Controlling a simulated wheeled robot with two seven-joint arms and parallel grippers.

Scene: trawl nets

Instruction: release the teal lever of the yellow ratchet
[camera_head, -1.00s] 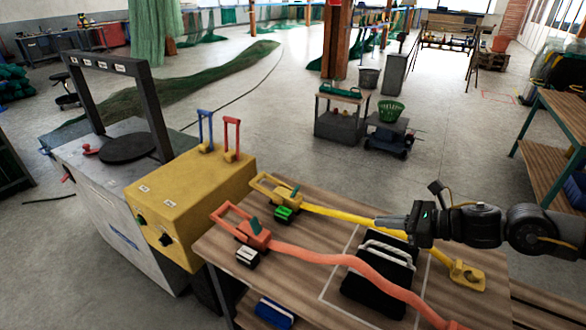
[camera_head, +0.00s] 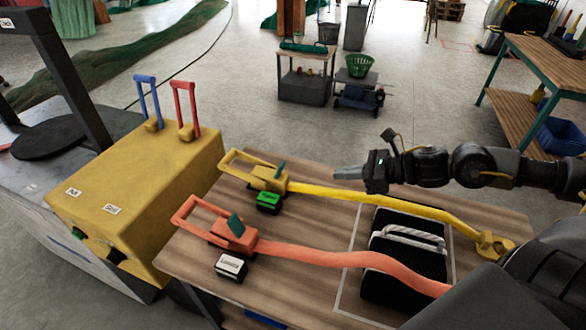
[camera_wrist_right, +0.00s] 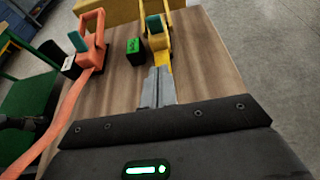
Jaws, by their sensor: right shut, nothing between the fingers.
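The yellow ratchet (camera_head: 268,177) lies at the far left part of the wooden table, its handle frame pointing left and its yellow strap running right across the table. Its small teal lever (camera_head: 281,169) stands up from the body; it also shows in the right wrist view (camera_wrist_right: 154,24). My right gripper (camera_head: 337,173) is shut and empty, above the yellow strap to the right of the ratchet and apart from the lever. In the right wrist view the closed fingertips (camera_wrist_right: 157,72) point toward the ratchet. My left gripper is not in view.
An orange ratchet (camera_head: 233,234) with its own teal lever and orange strap lies nearer. A green block (camera_head: 268,202) and a labelled dark block (camera_head: 231,266) sit beside the ratchets. A black pad (camera_head: 400,270) with white rope lies under the straps. A yellow control box (camera_head: 150,190) stands left.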

